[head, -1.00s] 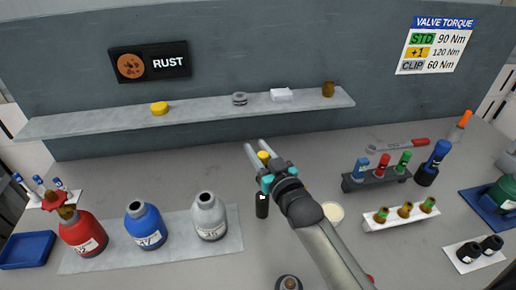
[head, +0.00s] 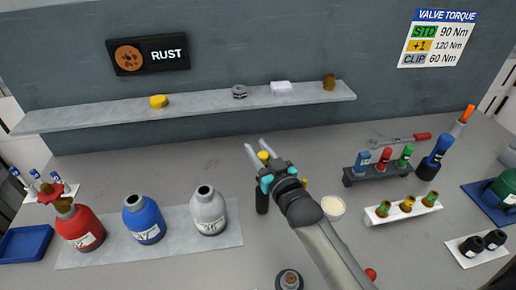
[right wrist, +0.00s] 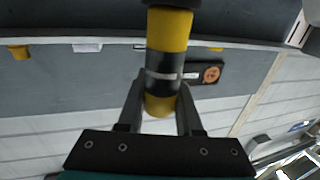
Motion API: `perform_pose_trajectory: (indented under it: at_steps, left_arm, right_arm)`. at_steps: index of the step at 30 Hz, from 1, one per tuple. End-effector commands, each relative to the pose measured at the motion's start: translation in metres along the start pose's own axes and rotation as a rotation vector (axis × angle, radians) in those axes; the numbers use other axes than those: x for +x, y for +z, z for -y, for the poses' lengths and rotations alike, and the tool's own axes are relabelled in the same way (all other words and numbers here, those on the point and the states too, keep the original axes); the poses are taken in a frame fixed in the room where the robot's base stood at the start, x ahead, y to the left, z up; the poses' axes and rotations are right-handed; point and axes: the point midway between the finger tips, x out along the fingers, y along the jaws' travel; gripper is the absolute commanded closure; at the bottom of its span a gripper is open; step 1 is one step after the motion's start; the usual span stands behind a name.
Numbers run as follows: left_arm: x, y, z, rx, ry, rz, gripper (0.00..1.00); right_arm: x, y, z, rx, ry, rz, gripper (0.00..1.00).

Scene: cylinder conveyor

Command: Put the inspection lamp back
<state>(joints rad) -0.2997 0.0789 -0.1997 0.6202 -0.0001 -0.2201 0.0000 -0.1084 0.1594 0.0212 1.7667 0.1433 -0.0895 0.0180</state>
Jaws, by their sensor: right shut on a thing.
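My right gripper (head: 257,147) is shut on the inspection lamp, a slim upright cylinder with yellow and black bands. In the head view its yellow top (head: 263,156) shows between the fingers and its black lower end (head: 262,201) shows below the gripper. The right wrist view, which is upside down, shows the lamp's yellow section (right wrist: 168,30) and the fingers on either side of its black band. I cannot tell whether its lower end touches the table. My left gripper is not in view.
A wall shelf (head: 200,107) with small items runs behind. Red (head: 80,228), blue (head: 143,220) and grey (head: 208,211) bottles stand on a mat at left. A cream-topped cup (head: 333,207), a dark vial rack (head: 378,172) and a white rack (head: 402,210) stand at right.

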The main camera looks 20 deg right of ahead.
Motion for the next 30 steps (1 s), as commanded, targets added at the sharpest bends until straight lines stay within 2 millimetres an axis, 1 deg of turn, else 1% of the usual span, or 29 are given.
perform_pose_trajectory:
  at_steps: [30]
  left_arm:
    - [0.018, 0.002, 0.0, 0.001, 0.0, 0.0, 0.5]
  right_arm:
    - [0.0, 0.026, 0.0, 0.0, 0.0, -0.002, 1.0]
